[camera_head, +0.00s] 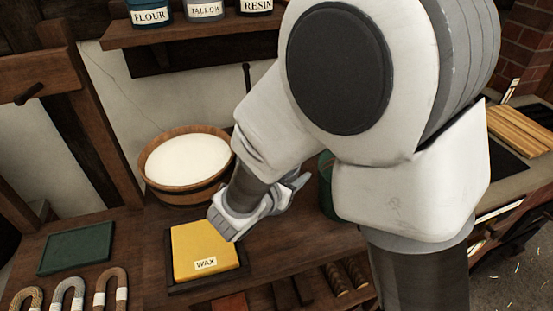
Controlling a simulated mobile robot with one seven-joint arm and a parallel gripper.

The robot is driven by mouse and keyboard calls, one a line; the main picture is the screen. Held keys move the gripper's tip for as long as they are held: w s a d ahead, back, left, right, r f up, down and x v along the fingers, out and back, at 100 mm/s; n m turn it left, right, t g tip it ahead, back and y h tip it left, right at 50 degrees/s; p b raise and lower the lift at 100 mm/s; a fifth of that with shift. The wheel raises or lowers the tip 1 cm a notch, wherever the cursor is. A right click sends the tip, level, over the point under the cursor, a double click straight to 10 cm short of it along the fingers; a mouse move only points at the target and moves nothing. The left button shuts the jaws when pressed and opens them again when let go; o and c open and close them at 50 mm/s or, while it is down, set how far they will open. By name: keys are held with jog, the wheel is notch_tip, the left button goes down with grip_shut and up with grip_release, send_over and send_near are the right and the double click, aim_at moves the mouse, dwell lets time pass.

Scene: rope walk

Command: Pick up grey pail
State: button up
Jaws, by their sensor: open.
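I cannot make out a grey pail in the head view. It may be hidden behind my large white arm, which covers the middle and right of the picture. My gripper (262,208) is low over the bench, between the wooden tub and the wax block. No object shows between its jaws, though my own wrist hides part of them. A green rounded vessel (326,186) shows only in part, just right of my gripper and behind my arm.
A wooden tub (162,188) with white contents stands left of my gripper. A yellow wax block (197,252) lies on a dark tray in front. A green slab (76,248) and rope loops (70,294) lie left. Labelled jars (205,10) stand on a shelf above.

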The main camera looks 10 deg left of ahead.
jog(key=shift+w, duration=0.15)
grip_shut()
jog(key=shift+f, duration=0.2)
dwell(1.2)
